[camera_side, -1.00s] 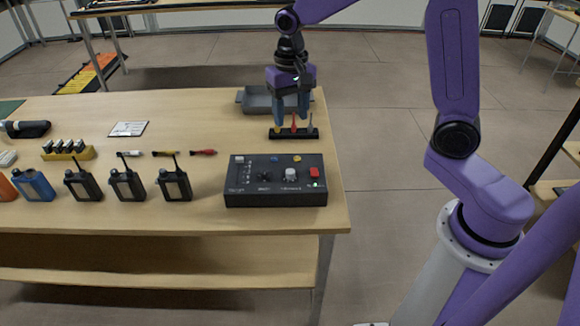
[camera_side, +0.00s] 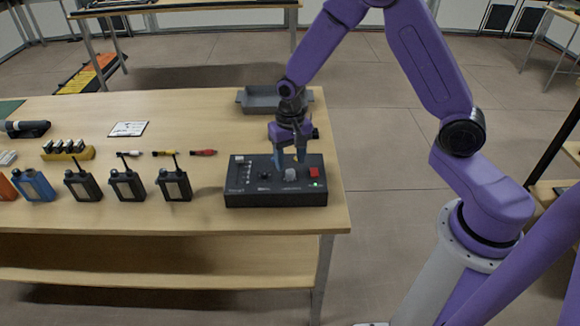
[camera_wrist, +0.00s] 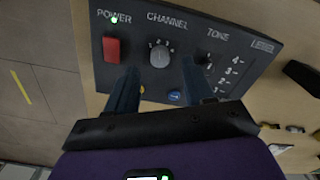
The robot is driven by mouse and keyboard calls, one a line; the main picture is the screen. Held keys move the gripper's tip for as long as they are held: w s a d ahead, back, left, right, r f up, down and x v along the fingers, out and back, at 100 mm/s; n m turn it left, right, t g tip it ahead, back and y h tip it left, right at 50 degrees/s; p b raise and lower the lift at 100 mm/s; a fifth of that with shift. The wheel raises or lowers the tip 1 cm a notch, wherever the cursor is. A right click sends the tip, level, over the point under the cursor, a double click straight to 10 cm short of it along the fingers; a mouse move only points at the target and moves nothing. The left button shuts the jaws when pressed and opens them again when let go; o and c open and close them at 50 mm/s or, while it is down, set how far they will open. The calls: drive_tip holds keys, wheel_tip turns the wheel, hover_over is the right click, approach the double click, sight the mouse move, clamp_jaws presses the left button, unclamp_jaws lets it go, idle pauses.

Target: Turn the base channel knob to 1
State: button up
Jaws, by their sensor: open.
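The black base unit (camera_side: 250,191) sits near the table's right front corner. Its grey channel knob (camera_side: 291,174) also shows in the wrist view (camera_wrist: 159,54), under the word CHANNEL, with small numerals on its far side. I cannot tell for certain which numeral it points at. My gripper (camera_side: 289,161) is open, pointing down just above and behind the knob. In the wrist view its two blue fingers (camera_wrist: 160,66) lie left and right of the knob, with nothing between them gripped. I cannot tell whether they reach down to knob height.
On the unit are a red power switch (camera_wrist: 112,49) with a lit green light, a dark tone knob (camera_wrist: 203,57), a blue button (camera_wrist: 174,96) and a partly hidden yellow one. Several radios (camera_side: 127,186) stand left of the unit. A grey tray (camera_side: 262,101) lies behind.

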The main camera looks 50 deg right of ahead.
sight(289, 171)
drive_tip(key=shift+f, duration=1.75)
clamp_jaws()
drive_tip(key=n, duration=0.4)
drive_tip(key=shift+w+n, duration=0.1)
drive_tip(key=shift+n, duration=1.9)
